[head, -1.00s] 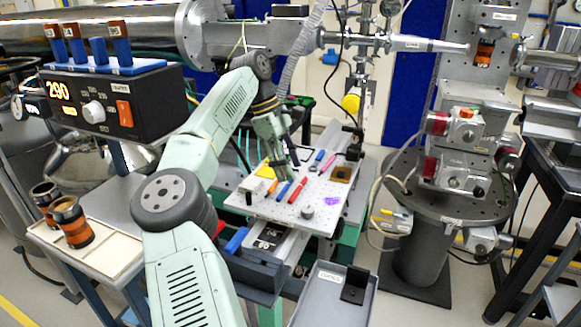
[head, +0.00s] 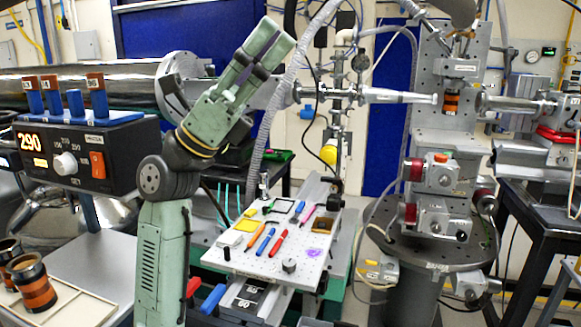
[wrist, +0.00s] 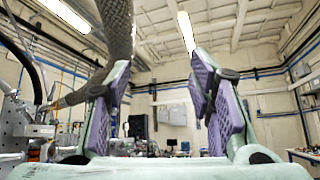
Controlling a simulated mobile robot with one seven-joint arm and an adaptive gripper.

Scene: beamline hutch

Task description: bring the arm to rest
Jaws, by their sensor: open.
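My gripper (head: 268,45) is raised at the upper middle of the head view, in front of the steel pipe and the blue panel, pointing up and to the right. It is well above the white perforated board and touches nothing that I can see. In the wrist view my gripper (wrist: 161,95) shows two purple-padded fingers standing apart with nothing between them. Beyond them are the ceiling and the far wall.
The white board (head: 230,262) holds several pens and small parts. A grey hose (head: 268,140) runs close to the right of my arm. A heater box (head: 85,160) with a 290 display stands left. Banded cups (head: 33,285) sit on a tray at lower left.

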